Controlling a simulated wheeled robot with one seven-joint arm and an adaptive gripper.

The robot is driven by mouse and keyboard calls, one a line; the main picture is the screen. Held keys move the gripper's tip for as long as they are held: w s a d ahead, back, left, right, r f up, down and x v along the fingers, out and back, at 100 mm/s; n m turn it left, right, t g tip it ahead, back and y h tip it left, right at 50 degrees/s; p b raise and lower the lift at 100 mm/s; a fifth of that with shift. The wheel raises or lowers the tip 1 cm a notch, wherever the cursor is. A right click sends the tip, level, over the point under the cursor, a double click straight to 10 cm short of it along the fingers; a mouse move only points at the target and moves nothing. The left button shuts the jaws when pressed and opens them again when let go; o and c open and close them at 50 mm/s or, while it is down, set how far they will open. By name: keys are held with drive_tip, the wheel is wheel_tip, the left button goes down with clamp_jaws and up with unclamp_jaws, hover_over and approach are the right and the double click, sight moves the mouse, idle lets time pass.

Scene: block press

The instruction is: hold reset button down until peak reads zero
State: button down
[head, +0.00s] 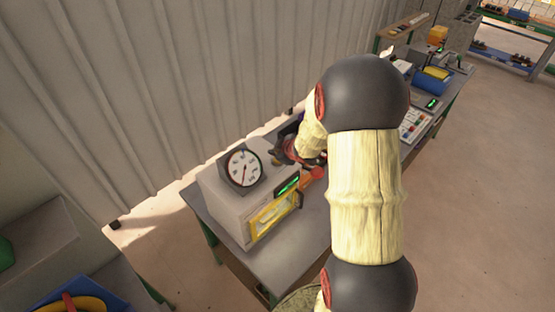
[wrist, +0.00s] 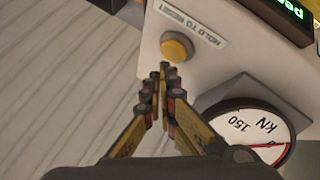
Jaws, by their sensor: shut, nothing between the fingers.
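The reset button (wrist: 177,49) is a round yellow button on the top of the pale grey press (head: 225,205). A label reading HOLD TO RESET (wrist: 195,25), upside down in the wrist view, lies beside it. My gripper (wrist: 164,69) is shut and empty. Its fingertips are right by the button's near edge in the picture; I cannot tell whether they touch it. In the head view my gripper (head: 281,156) is over the back of the press. The green-lit peak display (head: 288,185) is too small to read there; the wrist view cuts it off (wrist: 292,8).
A round kN dial with a red needle (head: 243,168) stands on the press, close to my fingers in the wrist view (wrist: 252,133). A yellow-framed window (head: 272,215) is on the press front. A corrugated wall runs behind.

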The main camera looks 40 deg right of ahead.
drive_tip(key=shift+f, duration=0.1)
drive_tip(key=shift+f+b, duration=0.3)
drive_tip(key=shift+f+b, duration=0.4)
drive_tip(key=shift+f, duration=0.15)
idle(0.7)
drive_tip(key=shift+r, duration=0.2)
idle(1.8)
drive_tip(key=shift+r+p, duration=0.8)
drive_tip(key=shift+p, duration=0.15)
drive_tip(key=shift+r, duration=0.1)
wheel_tip(320, 180, up, 5)
drive_tip(key=p, duration=0.5)
